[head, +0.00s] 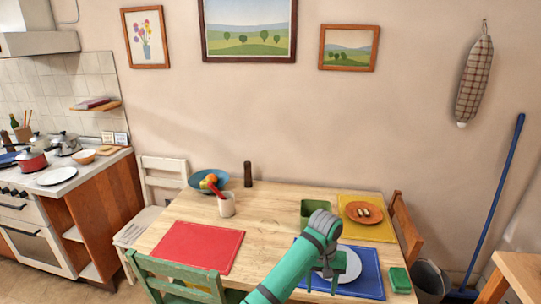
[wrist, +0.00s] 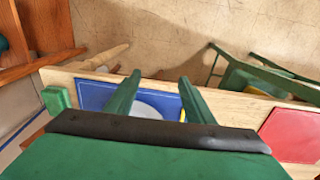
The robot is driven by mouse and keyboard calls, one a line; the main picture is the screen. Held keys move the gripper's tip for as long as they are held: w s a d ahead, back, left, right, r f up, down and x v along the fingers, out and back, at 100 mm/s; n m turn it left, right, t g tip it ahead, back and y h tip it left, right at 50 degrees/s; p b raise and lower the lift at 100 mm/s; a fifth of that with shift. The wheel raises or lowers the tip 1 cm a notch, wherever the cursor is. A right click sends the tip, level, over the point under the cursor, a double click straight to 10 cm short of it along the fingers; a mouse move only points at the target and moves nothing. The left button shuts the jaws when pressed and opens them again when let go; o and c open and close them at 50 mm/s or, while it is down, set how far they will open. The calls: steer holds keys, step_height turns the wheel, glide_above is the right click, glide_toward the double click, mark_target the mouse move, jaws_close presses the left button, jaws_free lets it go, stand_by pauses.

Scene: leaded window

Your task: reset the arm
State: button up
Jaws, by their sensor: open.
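My green arm reaches in from the bottom of the head view, bent over the table's front right part. My gripper shows in the wrist view (wrist: 159,76) with its two green fingers apart and nothing between them. It is above the blue placemat (head: 368,283) and the white plate (head: 350,266).
On the wooden table (head: 270,225) are a red placemat (head: 200,246), a cup with a red utensil (head: 226,206), a blue fruit bowl (head: 203,186), a dark mill (head: 248,174), a green container (head: 313,208), an orange plate (head: 362,217) on a yellow placemat (head: 385,232), and a green block (head: 400,280). Chairs surround it.

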steer(key=s+d+f+t+h, duration=0.1)
steer(key=s+d+f+h, duration=0.3)
steer(key=d, duration=0.4)
steer(key=s+d+f+t+h, duration=0.2)
steer(key=s+d+f+h, duration=0.1)
steer(key=d+f, duration=0.4)
steer(key=s+f+n+t+h, duration=0.1)
steer(key=s+f+n+t, duration=0.2)
steer(key=s, duration=0.4)
steer(key=s+a+n+t+y, duration=0.3)
steer(key=s+a+t+y, duration=0.35)
steer(key=s+a, duration=1.15)
steer(key=s+a+r+m+t+y, duration=0.2)
steer(key=s+a+r+m, duration=0.1)
steer(key=s+a+r, duration=0.8)
steer(key=s+a, duration=0.2)
steer(key=s, duration=0.2)
steer(key=shift+m+t, duration=0.3)
steer(key=shift+t, duration=0.05)
steer(key=shift+c, duration=0.2)
